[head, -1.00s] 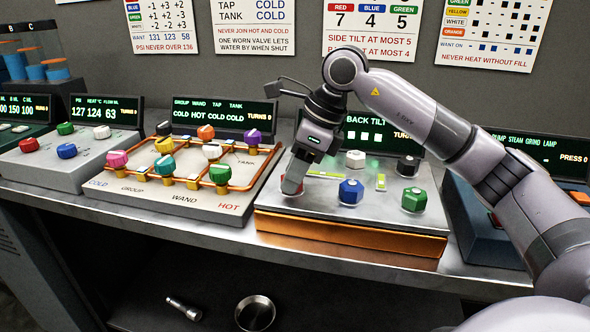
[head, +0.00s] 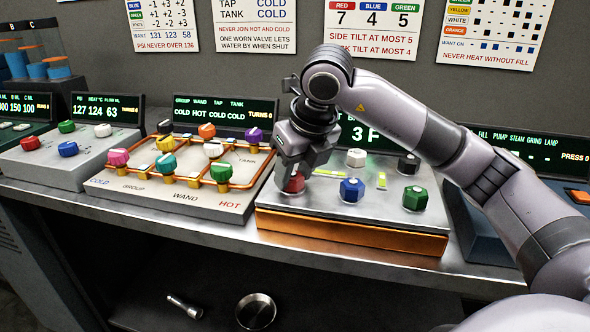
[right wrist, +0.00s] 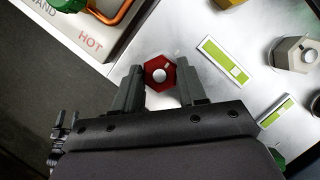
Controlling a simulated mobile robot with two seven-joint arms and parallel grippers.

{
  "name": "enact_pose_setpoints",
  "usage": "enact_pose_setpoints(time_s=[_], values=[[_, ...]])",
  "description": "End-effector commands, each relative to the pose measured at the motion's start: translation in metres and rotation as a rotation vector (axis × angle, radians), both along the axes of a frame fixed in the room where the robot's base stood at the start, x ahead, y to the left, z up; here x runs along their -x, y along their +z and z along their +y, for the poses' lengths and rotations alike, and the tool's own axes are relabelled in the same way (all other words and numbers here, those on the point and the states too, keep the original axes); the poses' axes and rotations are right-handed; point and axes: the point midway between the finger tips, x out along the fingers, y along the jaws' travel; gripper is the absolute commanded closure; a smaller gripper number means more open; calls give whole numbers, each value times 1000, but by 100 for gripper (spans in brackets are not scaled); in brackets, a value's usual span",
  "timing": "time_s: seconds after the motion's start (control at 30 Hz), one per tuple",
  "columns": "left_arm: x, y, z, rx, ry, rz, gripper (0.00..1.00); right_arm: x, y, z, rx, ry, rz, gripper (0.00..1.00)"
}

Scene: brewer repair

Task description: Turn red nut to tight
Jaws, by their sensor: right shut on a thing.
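The red nut (head: 291,184) sits at the front left of the tilt panel (head: 320,212). My left gripper is not in view.
A blue nut (head: 351,190), a green nut (head: 414,198), a white nut (head: 356,158) and a black nut (head: 408,163) share the panel. A green level vial (right wrist: 225,60) lies beside the red nut. The pipe panel (head: 190,190) stands to the left.

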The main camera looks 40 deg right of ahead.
Motion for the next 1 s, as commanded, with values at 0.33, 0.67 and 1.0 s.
enact_pose_setpoints(time_s=[0.33, 0.67, 1.0], values=[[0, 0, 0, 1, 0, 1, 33, 0, 2, 0, -1, -80, -4, 89], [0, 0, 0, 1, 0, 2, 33, -1, 2, 0, -1, -85, -4, 89], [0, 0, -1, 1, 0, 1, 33, 0, 1, 0, 0, -82, -1, 33]])
